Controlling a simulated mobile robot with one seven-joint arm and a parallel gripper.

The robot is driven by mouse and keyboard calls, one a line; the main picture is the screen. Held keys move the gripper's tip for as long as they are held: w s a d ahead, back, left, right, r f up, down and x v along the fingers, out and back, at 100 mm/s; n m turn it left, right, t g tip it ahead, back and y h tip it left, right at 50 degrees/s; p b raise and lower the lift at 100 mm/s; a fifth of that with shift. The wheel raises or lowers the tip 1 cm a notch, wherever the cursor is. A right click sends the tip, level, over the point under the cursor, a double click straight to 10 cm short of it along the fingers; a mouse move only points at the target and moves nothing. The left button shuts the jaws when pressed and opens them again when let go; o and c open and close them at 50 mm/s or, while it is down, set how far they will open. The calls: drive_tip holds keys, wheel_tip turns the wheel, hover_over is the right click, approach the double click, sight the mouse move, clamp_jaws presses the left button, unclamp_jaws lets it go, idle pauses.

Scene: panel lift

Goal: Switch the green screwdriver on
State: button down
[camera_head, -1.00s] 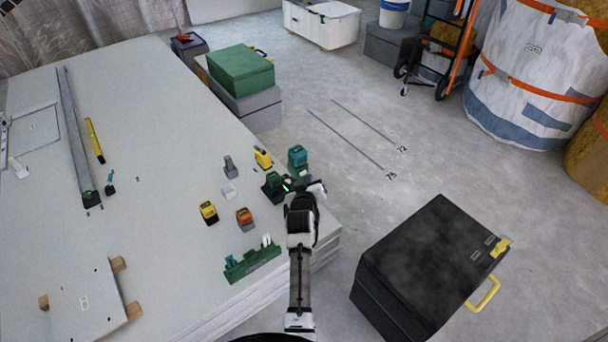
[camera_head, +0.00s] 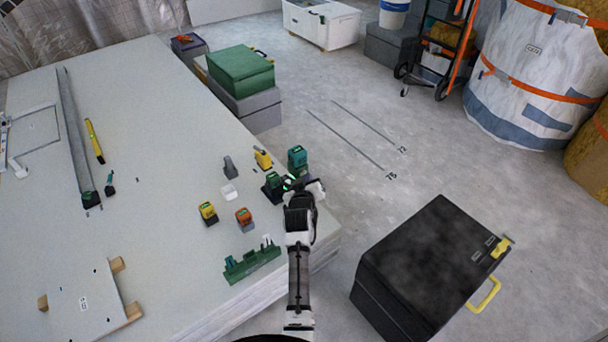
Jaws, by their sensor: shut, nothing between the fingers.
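A small block-shaped device with a green top and dark body (camera_head: 272,184) stands near the right edge of the white panel stack; it may be the green screwdriver, but its shape is too small to be sure. My gripper (camera_head: 287,185) is shut and empty, just to the right of this device, at or very near its side. I cannot tell whether they touch. A small bright green spot shows between them. A teal device (camera_head: 297,157) stands just behind my gripper.
Yellow (camera_head: 208,213), orange (camera_head: 244,217) and grey (camera_head: 230,167) devices stand nearby, with another yellow one (camera_head: 262,158) behind. A green rack (camera_head: 252,262) lies at the front edge. A black case (camera_head: 430,265) stands on the floor at right. The panel's middle is clear.

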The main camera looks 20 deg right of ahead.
drive_tip(key=shift+s+d, duration=0.15)
drive_tip(key=shift+s, duration=0.25)
drive_tip(key=shift+s+p, duration=0.1)
drive_tip(key=shift+p, duration=0.25)
drive_tip(key=shift+s+d+p, duration=0.35)
drive_tip(key=shift+s+p, duration=0.25)
drive_tip(key=shift+s, duration=0.3)
drive_tip(key=shift+s+d+p, duration=0.3)
drive_tip(key=shift+s+p, duration=0.25)
drive_tip(key=shift+s, duration=0.4)
drive_tip(key=shift+s+d+p, duration=0.35)
drive_tip(key=shift+s+p, duration=0.25)
drive_tip(key=shift+s, duration=0.3)
